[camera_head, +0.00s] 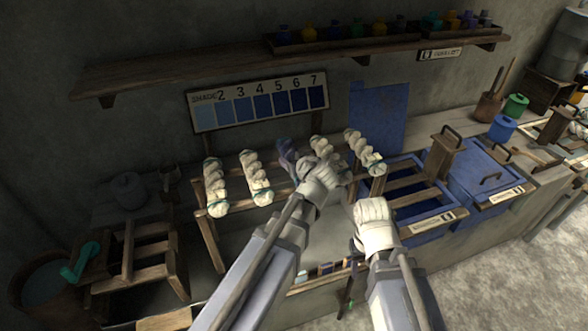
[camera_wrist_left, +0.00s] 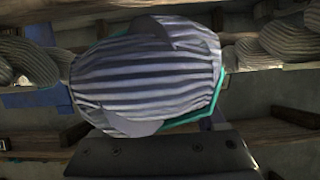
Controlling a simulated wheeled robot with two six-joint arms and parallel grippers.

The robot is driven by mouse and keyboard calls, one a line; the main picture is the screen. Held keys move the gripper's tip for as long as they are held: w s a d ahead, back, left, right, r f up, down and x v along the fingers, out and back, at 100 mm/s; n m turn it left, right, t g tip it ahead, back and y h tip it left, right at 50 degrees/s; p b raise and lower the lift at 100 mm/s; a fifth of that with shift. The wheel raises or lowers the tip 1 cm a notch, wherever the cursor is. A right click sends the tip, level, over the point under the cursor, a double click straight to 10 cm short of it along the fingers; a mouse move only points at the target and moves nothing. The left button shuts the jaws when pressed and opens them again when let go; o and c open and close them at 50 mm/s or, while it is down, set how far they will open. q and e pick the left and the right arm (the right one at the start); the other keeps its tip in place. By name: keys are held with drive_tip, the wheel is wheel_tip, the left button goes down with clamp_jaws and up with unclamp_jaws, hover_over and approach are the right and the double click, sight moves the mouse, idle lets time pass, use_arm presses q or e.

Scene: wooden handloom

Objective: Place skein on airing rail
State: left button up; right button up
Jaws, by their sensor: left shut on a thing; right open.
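My left gripper (camera_head: 312,178) is shut on a dark blue-violet skein (camera_head: 287,152), seen just beyond it at the airing rail (camera_head: 232,186). In the left wrist view the held skein (camera_wrist_left: 145,70) looks grey-violet and ridged, with a teal tie, and fills the middle. Several cream skeins hang on the rail, such as one at the left end (camera_head: 215,188) and one at the right (camera_head: 364,150). The held skein is in the gap between them; I cannot tell whether it touches the rail. My right gripper (camera_head: 373,218) is open, right of the left one; its fingertips are hard to make out.
Behind the rail stands a shade board (camera_head: 258,103) numbered to 7. A shelf (camera_head: 190,72) with jars runs above. Blue vats (camera_head: 480,172) sit to the right, and a wooden stand (camera_head: 140,245) to the left. Neighbouring skeins leave little room on both sides.

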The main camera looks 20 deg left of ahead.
use_arm(q)
wheel_tip(320, 180, down, 2)
drive_tip(key=shift+f+b, duration=0.2)
drive_tip(key=shift+b, duration=0.5)
drive_tip(key=shift+r, duration=0.15)
use_arm(e)
wheel_tip(320, 180, down, 2)
drive_tip(key=shift+f, duration=0.1)
use_arm(q)
drive_tip(key=o, duration=1.5)
